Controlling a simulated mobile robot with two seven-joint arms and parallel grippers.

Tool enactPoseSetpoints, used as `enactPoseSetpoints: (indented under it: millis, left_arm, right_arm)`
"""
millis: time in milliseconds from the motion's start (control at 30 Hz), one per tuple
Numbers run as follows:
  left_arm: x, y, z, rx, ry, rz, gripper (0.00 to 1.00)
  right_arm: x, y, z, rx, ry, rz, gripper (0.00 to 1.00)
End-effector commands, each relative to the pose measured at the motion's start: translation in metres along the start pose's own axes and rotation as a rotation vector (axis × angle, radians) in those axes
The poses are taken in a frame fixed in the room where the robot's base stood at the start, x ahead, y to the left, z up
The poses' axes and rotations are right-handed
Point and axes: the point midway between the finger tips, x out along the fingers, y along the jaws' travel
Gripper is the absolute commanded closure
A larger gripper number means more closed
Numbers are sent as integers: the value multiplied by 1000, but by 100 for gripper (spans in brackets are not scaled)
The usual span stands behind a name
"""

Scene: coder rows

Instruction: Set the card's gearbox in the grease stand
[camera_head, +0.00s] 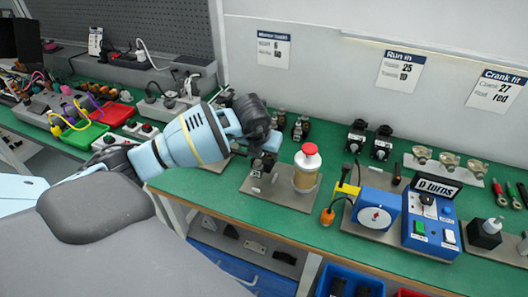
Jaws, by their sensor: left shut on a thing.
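My left gripper (266,152) reaches in from the left and points down over the grey plate of the grease stand (291,198). It is shut on a small dark gearbox (262,163), mostly hidden by the fingers, at the plate's left part. I cannot tell whether the gearbox touches the stand. A jar with a red cap (307,169) stands on the plate just right of the gripper. More small dark gearboxes (301,128) stand behind, near the wall. A white card (273,48) hangs above them; its small print is blurred. My right gripper is not in view.
Right of the stand are a yellow holder (347,188), a blue dial box (376,211) and a blue control box (430,220). Dark units (357,136) stand behind. Red (115,114) and green (84,135) trays lie at left.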

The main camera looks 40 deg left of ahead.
Motion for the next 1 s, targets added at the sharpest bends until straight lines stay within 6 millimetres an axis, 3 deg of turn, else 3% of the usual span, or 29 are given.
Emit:
enactPoseSetpoints:
  millis: [567, 1000]
  left_arm:
    - [0, 0, 0, 0, -7, -1, 71]
    - [16, 0, -7, 0, -4, 0, 71]
  right_arm:
    - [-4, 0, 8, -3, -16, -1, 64]
    - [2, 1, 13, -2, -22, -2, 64]
